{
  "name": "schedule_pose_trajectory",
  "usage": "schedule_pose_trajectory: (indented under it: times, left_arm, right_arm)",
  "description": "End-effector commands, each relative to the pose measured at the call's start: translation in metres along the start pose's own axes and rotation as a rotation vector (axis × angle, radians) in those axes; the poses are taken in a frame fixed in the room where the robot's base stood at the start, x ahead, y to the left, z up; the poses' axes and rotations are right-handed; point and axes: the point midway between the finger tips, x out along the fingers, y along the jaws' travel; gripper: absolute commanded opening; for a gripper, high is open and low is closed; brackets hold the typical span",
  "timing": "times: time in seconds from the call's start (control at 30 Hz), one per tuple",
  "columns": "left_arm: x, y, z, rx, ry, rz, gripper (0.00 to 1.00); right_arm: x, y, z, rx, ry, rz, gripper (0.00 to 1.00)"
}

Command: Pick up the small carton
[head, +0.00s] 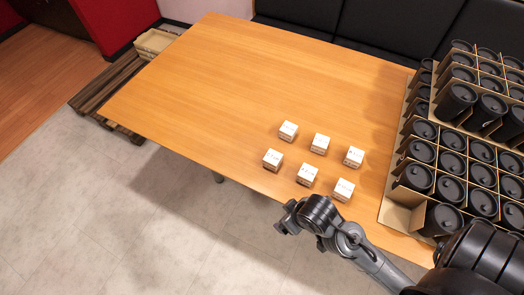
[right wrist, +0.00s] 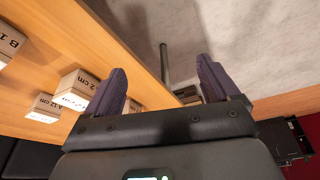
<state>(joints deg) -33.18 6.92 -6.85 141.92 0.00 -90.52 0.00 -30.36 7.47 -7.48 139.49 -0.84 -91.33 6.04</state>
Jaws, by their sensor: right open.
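Several small white-topped cartons stand in two rows near the front edge of the table: front row left (head: 273,159), middle (head: 307,174) and right (head: 344,189), back row left (head: 288,130), middle (head: 320,143) and right (head: 353,156). My right gripper (head: 287,217) is just off the table's front edge, in front of the front row, apart from all cartons. In the right wrist view its fingers (right wrist: 160,85) are open and empty. Three cartons with printed labels show to their left, the nearest carton (right wrist: 80,88) beside the left finger. My left gripper is not in view.
A cardboard crate (head: 399,216) of black lidded cups fills the table's right end. The left and back of the wooden table (head: 215,85) are clear. A light bin (head: 152,43) stands on a wooden pallet (head: 105,92) beyond the left edge. A table leg (right wrist: 164,62) shows below.

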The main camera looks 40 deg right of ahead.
Motion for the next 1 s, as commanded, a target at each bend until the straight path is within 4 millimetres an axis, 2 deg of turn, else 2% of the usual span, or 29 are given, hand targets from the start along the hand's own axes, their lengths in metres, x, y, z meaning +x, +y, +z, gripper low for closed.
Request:
schedule_pose_trajectory:
  times: [0.03, 0.27, 0.43, 0.7, 0.83, 1.0]
  left_arm:
    - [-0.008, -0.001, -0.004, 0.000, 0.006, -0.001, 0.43]
    - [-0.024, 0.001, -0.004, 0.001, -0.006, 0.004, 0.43]
    - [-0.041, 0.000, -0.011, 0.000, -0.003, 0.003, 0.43]
    - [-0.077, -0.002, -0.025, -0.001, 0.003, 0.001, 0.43]
    - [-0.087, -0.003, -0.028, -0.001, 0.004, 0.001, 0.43]
    - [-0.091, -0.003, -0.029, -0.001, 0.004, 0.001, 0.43]
  right_arm:
    - [-0.002, 0.000, -0.007, 0.031, -0.007, 0.006, 0.88]
    - [0.006, 0.003, -0.037, 0.223, -0.036, 0.046, 0.88]
    - [0.009, 0.011, -0.070, 0.420, -0.050, 0.106, 0.88]
    - [0.000, 0.045, -0.150, 0.888, -0.016, 0.291, 0.88]
    - [-0.007, 0.061, -0.176, 1.060, 0.023, 0.362, 0.88]
    - [-0.009, 0.074, -0.193, 1.184, 0.058, 0.413, 0.88]
